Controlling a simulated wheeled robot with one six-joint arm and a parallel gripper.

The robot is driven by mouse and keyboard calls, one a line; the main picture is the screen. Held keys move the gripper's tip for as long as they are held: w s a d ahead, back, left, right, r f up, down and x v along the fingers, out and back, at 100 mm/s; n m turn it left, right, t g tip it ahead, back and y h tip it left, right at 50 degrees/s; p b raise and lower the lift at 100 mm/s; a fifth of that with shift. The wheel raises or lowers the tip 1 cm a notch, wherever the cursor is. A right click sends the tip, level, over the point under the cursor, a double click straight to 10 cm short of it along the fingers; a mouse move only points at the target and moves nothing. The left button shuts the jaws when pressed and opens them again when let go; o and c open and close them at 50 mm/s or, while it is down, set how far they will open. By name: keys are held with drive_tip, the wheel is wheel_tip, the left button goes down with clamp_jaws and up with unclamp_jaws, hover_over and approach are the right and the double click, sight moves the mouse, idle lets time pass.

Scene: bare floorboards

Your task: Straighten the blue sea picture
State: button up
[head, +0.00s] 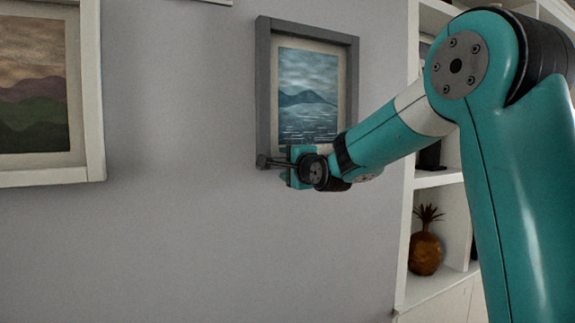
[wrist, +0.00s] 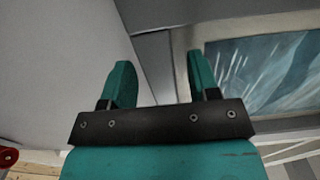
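The blue sea picture (head: 307,92) hangs on the wall in a grey frame (head: 263,90) with a pale mat. In the head view its left side looks close to vertical, but the slanted view makes small tilt hard to judge. Its lower edge is partly hidden by my gripper (head: 296,166). In the wrist view my two teal fingers (wrist: 163,65) are apart, with a grey frame rail (wrist: 153,60) between them. A strip of pale mat shows between the rail and the right finger. Contact cannot be made out.
A landscape picture (head: 88,110) in a white frame hangs at left. A white shelf (head: 437,180) with a pineapple ornament (head: 425,254) stands at right, behind my arm. The grey wall below the sea picture (head: 230,255) is clear.

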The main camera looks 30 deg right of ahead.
drive_tip(key=s+a, duration=0.1)
drive_tip(key=s, duration=1.6)
drive_tip(key=shift+s+a, duration=0.15)
drive_tip(key=shift+a, duration=0.05)
